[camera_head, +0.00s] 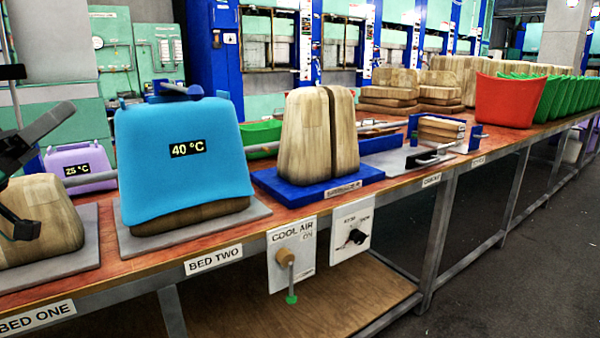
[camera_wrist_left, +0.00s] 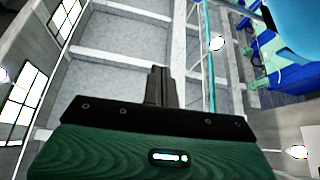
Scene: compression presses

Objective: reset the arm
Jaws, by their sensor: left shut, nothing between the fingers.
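My left gripper (camera_head: 60,114) shows dark at the left edge of the head view, above the wooden form on bed one. In the left wrist view its fingers (camera_wrist_left: 158,72) are together with nothing between them, pointing toward the ceiling. My right gripper is not in view. A blue cover (camera_head: 183,175) marked 40 °C sits over a wooden form on bed two. A bare wooden form (camera_head: 45,215) stands on bed one, partly hidden by my arm.
The long red-brown bench (camera_head: 405,185) holds a split wooden form (camera_head: 318,130) on a blue base (camera_head: 318,190), a purple cover (camera_head: 82,165), a clamp with wood blocks (camera_head: 440,128), and a red bin (camera_head: 508,100). A cool air panel (camera_head: 292,252) hangs on the front edge. The floor at right is clear.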

